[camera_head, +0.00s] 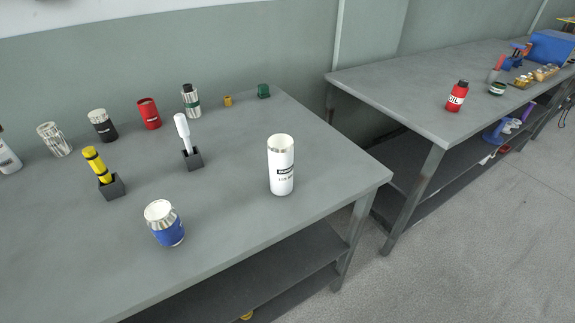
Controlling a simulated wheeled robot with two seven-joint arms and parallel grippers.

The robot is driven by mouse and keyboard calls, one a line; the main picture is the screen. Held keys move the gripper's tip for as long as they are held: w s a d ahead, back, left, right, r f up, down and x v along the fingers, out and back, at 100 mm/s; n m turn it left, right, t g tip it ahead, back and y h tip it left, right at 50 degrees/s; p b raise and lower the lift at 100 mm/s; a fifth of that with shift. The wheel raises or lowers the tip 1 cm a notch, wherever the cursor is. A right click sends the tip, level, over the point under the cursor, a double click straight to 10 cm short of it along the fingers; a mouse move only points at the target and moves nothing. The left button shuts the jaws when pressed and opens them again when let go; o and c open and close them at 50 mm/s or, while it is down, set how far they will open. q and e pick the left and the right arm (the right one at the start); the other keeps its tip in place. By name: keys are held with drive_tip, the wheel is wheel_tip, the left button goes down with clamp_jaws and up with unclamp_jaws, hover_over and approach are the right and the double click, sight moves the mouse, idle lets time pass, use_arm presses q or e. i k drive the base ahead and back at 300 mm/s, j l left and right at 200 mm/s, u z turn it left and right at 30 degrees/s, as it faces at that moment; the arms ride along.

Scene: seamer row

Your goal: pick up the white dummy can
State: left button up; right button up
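Neither of my grippers shows in the head view.
Block holders carry a white-handled tool (183,130) and a yellow tool (96,163). A red can (149,114) and several others line the back. A second table (410,95) holds a red oil bottle (457,97).

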sight(280, 146)
drive_tip(key=j+z, duration=0.25)
drive_tip(key=z, duration=0.2)
drive_tip(key=k+j+z, duration=0.1)
drive_tip(key=z, duration=0.3)
drive_tip(key=k+j+z, duration=0.15)
drive_tip(key=j+z, duration=0.15)
drive_tip(key=z, duration=0.15)
